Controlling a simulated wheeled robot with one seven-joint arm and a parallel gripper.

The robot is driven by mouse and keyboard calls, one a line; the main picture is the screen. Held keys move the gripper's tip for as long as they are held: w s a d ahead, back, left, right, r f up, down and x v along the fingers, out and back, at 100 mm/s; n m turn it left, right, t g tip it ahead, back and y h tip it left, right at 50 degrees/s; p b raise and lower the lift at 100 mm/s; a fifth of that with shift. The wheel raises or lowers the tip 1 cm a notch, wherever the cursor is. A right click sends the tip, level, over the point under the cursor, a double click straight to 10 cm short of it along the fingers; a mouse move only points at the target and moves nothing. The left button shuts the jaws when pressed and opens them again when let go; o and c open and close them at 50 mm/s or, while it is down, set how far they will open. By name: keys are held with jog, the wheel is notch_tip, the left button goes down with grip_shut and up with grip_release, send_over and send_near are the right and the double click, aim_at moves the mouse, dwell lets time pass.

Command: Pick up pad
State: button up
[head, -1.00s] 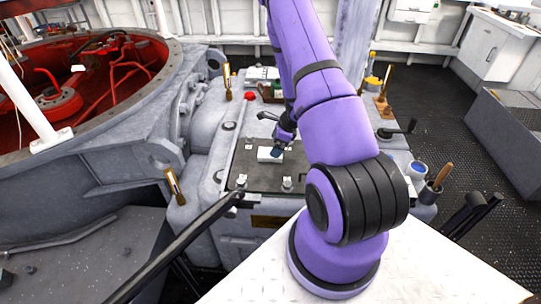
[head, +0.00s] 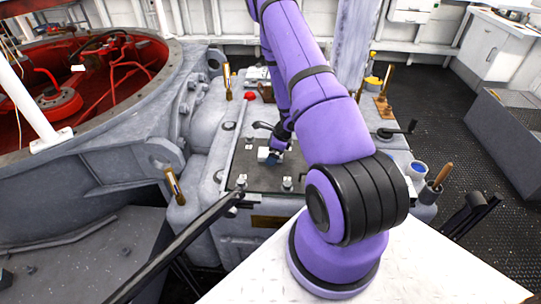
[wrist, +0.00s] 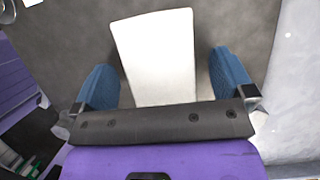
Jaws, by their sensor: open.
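The pad is most likely the white block (wrist: 157,55) with a flat top, between my gripper's fingers in the wrist view. In the head view the white pad (head: 264,154) shows only in part on the dark plate (head: 247,165) of the grey machine; my gripper covers the rest. My gripper (wrist: 158,82) is open, with one blue fingertip on each side of the pad's near end. In the head view my gripper (head: 272,157) is low at the pad.
A red knob (head: 249,97) and a brass-handled lever (head: 228,82) stand behind the plate. A black crank handle (head: 397,131) and a cup with a wooden-handled tool (head: 434,187) are to the right. Small metal fittings (head: 287,183) sit along the plate's front edge.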

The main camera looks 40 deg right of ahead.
jog(key=shift+f, duration=0.1)
jog(key=c, duration=1)
